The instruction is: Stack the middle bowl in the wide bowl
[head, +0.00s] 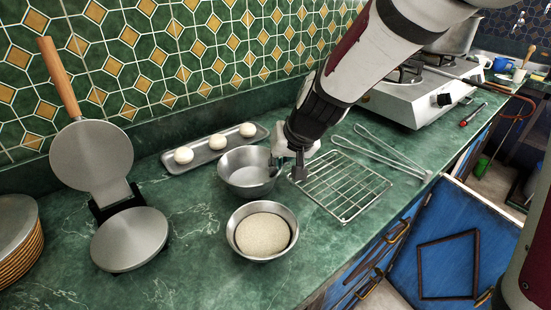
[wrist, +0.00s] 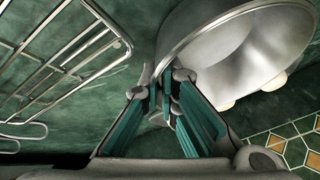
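Two metal bowls stand on the green counter. The farther bowl (head: 243,182) is empty; the nearer bowl (head: 240,248) holds a beige, grainy-looking fill. They look close in size, so I cannot be sure which is the middle and which the wide one. My gripper (head: 287,168) points down at the right rim of the farther bowl, one finger over the rim and one outside, with a gap between them. In the wrist view, the empty bowl (wrist: 235,60) fills the upper right, its rim by my fingertips (wrist: 168,80). Contact with the rim is unclear.
A wire rack (head: 345,185) lies close to the right of my gripper, with metal tongs (head: 385,150) beyond. A tray (head: 215,149) with three dough balls sits behind the bowls. An open press (head: 130,240) stands left. The hotplate (head: 410,100) is at the back right.

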